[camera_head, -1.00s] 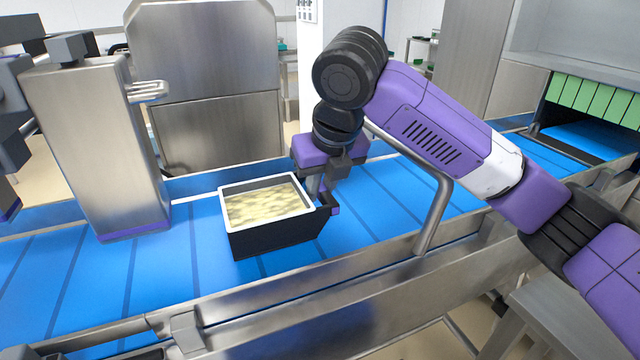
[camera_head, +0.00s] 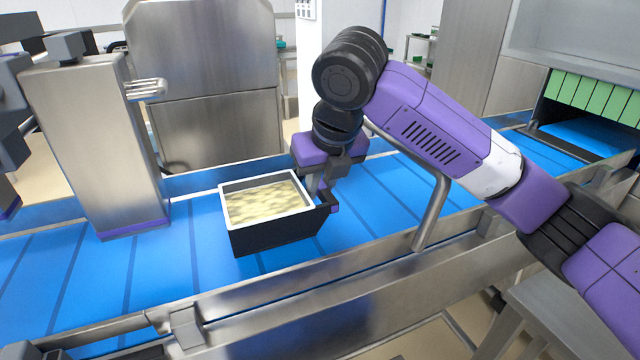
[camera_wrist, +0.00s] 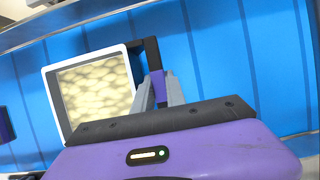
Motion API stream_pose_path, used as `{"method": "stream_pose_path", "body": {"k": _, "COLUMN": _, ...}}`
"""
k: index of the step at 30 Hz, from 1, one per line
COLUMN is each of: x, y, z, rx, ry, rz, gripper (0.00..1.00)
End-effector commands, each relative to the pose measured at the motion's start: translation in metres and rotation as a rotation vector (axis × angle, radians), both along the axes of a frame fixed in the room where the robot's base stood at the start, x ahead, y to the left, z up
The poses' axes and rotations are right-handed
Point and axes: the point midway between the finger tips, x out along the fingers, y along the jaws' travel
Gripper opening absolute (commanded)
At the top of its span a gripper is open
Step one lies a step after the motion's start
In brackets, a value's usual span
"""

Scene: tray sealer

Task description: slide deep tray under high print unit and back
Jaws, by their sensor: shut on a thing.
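The deep tray (camera_head: 273,238) is black with a white rim and a pale mottled filling. It stands upright on the blue conveyor belt, and its rim also shows in the wrist view (camera_wrist: 48,96). My gripper (camera_head: 322,194) is shut on the tray's right side, at the dark handle; its fingers show in the wrist view (camera_wrist: 157,92). The print unit (camera_head: 98,150) is a steel housing with a purple lower edge, left of the tray and apart from it. The gap beneath the unit is hard to judge.
The blue belt (camera_head: 190,265) between tray and print unit is clear. A steel rail (camera_head: 300,285) runs along the near side, with a bent steel bar (camera_head: 437,205) rising right of the tray. A green-curtained tunnel opening (camera_head: 590,97) is at the far right.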

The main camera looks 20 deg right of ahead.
Motion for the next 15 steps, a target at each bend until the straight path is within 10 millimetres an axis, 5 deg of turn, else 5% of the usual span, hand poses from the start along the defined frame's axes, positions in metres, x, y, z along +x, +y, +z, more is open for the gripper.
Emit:
{"method": "stream_pose_path", "body": {"k": 1, "x": -0.003, "y": 0.006, "z": -0.015, "rx": 0.003, "ry": 0.020, "rz": 0.007, "gripper": 0.00}}
{"method": "stream_pose_path", "body": {"k": 15, "x": -0.002, "y": 0.031, "z": -0.017, "rx": 0.001, "ry": 0.022, "rz": 0.005, "gripper": 0.00}}
